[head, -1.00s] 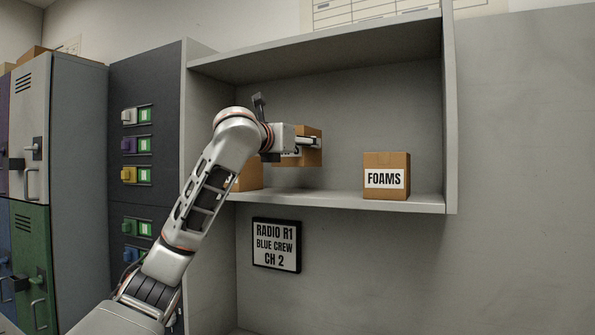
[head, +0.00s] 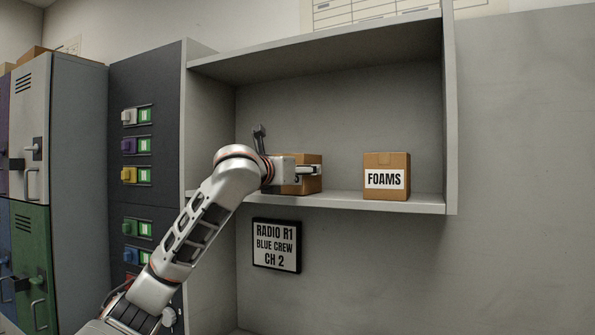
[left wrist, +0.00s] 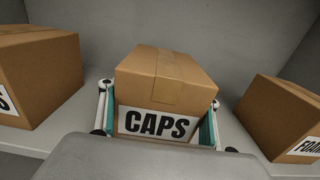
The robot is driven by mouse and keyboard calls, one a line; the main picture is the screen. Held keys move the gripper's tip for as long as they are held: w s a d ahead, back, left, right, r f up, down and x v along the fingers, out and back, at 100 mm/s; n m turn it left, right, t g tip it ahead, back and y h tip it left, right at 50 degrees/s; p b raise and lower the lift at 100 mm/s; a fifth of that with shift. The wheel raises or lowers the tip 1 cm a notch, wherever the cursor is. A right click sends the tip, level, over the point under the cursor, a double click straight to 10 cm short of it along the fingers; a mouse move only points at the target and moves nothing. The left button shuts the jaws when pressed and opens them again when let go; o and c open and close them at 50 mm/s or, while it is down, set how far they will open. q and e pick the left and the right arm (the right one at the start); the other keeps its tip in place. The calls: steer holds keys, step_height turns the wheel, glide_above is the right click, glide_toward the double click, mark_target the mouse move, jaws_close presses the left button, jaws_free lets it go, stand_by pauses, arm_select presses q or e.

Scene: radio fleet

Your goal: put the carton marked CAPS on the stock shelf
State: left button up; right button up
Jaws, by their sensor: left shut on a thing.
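The carton marked CAPS (left wrist: 160,75) is brown with a white label and stands upright between the fingers of my left gripper (left wrist: 158,98) in the left wrist view. In the head view my left gripper (head: 306,171) is shut on this carton (head: 308,187), just at the board of the stock shelf (head: 335,201). I cannot tell whether its base touches the board. The carton sits left of the FOAMS carton, with a gap between them. My arm hides part of its label in the head view. My right gripper is not in view.
The FOAMS carton (head: 386,163) stands on the shelf to the right; it also shows in the left wrist view (left wrist: 280,115). Another brown carton (left wrist: 38,78) stands to the left, hidden behind my arm in the head view. A radio sign (head: 276,246) hangs below the shelf.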

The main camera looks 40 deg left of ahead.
arm_select(q)
steer(key=o, duration=1.4)
steer(key=shift+c, duration=0.2)
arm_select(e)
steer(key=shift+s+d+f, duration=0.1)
arm_select(q)
steer(key=shift+s, duration=0.1)
steer(key=shift+s+d, duration=0.15)
steer(key=shift+s, duration=0.25)
steer(key=b+v, duration=0.1)
steer(key=v, duration=1)
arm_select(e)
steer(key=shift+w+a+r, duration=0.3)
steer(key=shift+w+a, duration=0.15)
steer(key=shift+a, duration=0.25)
